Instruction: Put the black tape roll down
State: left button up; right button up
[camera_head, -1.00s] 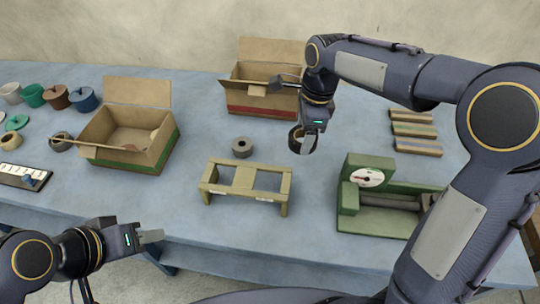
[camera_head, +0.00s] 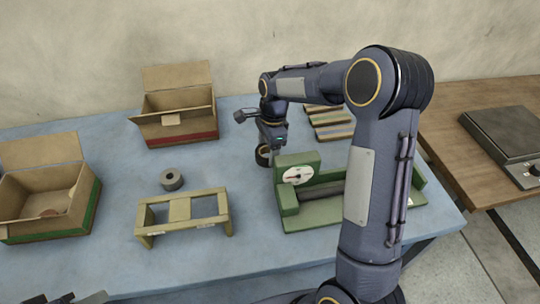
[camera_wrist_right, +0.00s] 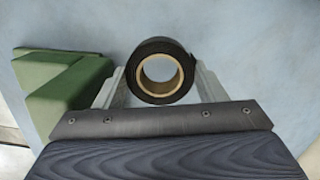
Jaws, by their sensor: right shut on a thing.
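The black tape roll (camera_head: 263,156) is a dark ring with a tan core. It sits just left of the green dial device and toward the back. My right gripper (camera_head: 270,150) is shut on it. In the right wrist view the roll (camera_wrist_right: 140,74) lies between the two fingers, with its round face toward the camera. I cannot tell whether the roll touches the blue table (camera_head: 110,278) or hangs just above it. My left gripper (camera_head: 88,298) barely shows at the bottom left edge, and its jaws are not clear.
The green dial device (camera_head: 345,207) stands beside the held roll. A grey roll (camera_head: 171,184) lies behind a wooden stand (camera_head: 183,222). Open cardboard boxes (camera_head: 180,133) (camera_head: 48,233) stand at back and left. Striped bars (camera_head: 330,124) lie at the back. Bare table lies left of the held roll.

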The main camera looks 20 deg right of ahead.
jog(key=shift+d+f, duration=0.4)
jog(key=shift+w+d+f, duration=0.1)
jog(key=shift+f, duration=1.55)
jog(key=shift+f, duration=0.2)
jog(key=o, duration=1)
